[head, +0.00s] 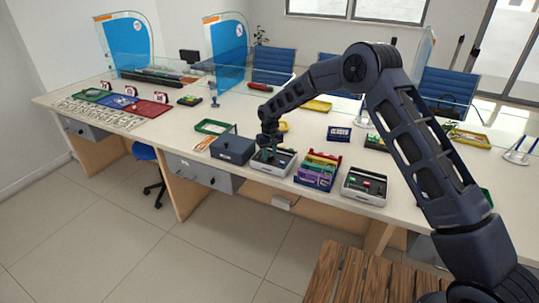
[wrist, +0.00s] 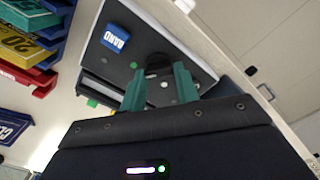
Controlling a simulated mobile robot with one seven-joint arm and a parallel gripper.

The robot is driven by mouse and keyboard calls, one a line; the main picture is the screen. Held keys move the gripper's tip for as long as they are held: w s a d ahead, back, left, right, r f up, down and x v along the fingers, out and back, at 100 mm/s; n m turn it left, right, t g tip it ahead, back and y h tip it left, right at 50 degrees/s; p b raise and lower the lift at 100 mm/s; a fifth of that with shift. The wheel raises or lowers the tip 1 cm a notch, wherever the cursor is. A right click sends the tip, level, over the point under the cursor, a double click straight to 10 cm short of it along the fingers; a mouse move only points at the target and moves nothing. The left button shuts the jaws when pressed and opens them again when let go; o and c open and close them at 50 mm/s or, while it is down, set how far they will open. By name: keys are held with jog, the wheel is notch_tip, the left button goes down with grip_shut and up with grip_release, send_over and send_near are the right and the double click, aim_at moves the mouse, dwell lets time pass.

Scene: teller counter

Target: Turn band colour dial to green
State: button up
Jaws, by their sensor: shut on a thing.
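The band machine (head: 280,169) is a grey-and-black box on the counter, and it also shows in the wrist view (wrist: 185,35) with a blue "BAND" label (wrist: 116,38). Its dark dial (wrist: 158,60) sits on the top panel, between my green fingertips. My gripper (wrist: 160,72) is shut on the dial, with one finger on each side. A green dot (wrist: 133,65) and a whitish dot (wrist: 164,85) show on the panel near the dial. The fingers hide part of the dial, and I cannot tell which colour it points to. In the head view my gripper (head: 268,153) is over the machine.
A dark blue-grey box (head: 232,149) stands close to the machine's left. A rack of coloured trays (head: 317,169) stands close to its right, then another grey machine (head: 364,187). A glass screen and a green tray (head: 211,127) are farther left.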

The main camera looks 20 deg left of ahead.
jog(key=shift+m, duration=0.8)
jog(key=o, duration=1)
jog(key=shift+r, duration=0.1)
notch_tip(320, 180, up, 11)
jog(key=shift+f, duration=0.2)
